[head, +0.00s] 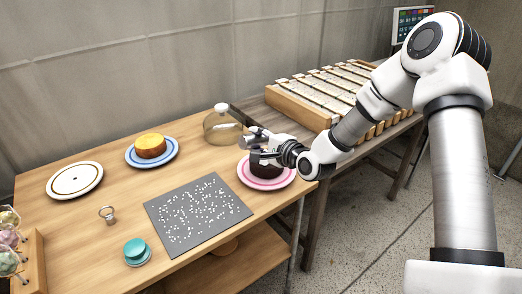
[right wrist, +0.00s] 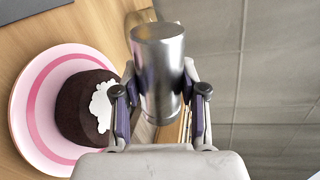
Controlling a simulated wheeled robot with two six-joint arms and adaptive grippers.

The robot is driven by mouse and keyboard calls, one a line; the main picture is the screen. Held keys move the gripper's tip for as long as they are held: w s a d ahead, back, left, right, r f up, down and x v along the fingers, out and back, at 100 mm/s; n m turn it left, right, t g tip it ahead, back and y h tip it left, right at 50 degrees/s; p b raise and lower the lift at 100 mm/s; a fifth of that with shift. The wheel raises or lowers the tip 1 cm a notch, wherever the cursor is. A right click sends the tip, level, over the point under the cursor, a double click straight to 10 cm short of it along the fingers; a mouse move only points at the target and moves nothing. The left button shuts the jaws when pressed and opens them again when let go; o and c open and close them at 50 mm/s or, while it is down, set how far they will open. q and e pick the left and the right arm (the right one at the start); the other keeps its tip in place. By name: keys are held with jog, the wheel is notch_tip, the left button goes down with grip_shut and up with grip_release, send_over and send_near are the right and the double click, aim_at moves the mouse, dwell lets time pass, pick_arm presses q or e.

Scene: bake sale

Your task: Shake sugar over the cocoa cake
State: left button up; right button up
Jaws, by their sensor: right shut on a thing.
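The cocoa cake is a dark round cake on a pink-and-white plate (head: 282,181). In the right wrist view the cake (right wrist: 72,112) sits on its plate (right wrist: 24,108), with a white patch (right wrist: 102,105) on its top. My right gripper (head: 257,146) is over the cake in the head view and hides much of it. In the right wrist view this gripper (right wrist: 160,108) is shut on a silver metal shaker (right wrist: 158,70), beside the cake in the picture. Which end of the shaker is perforated cannot be told. My left gripper is not in view.
A yellow-topped cake (head: 150,144) is on a blue-rimmed plate. An empty plate (head: 75,180), a grey speckled mat (head: 198,215), a teal item (head: 135,250) and a small metal ring-like item (head: 107,213) lie nearby. A glass dome (head: 221,128) stands behind the cocoa cake.

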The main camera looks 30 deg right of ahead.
jog(key=shift+s+f+n+h+b, duration=0.1)
jog(key=shift+f+n+h+b, duration=0.25)
jog(key=shift+n, duration=0.35)
jog(key=shift+a+f+n+h, duration=0.35)
jog(key=shift+a+n, duration=0.15)
jog(key=shift+n, duration=0.2)
jog(key=shift+a+r+n, duration=0.15)
jog(key=shift+r+n, duration=0.1)
jog(key=shift+n, duration=0.25)
jog(key=shift+r+n+h+p, duration=0.15)
jog(key=shift+n+h+p, duration=0.15)
jog(key=d+r+n+p, duration=0.1)
jog(key=r+n, duration=0.1)
jog(key=r+n+h+p, duration=0.1)
jog(key=n+p, duration=0.1)
jog(key=n, duration=0.1)
jog(key=d+r+n+t+h+p, duration=0.1)
jog(key=r+n+p, duration=0.1)
jog(key=shift+d+r+n, duration=0.3)
jog(key=shift+r, duration=0.05)
jog(key=shift+d+r+n+p, duration=0.2)
jog(key=shift+r+n+p, duration=0.35)
jog(key=shift+r+n, duration=0.05)
jog(key=shift+f, duration=0.1)
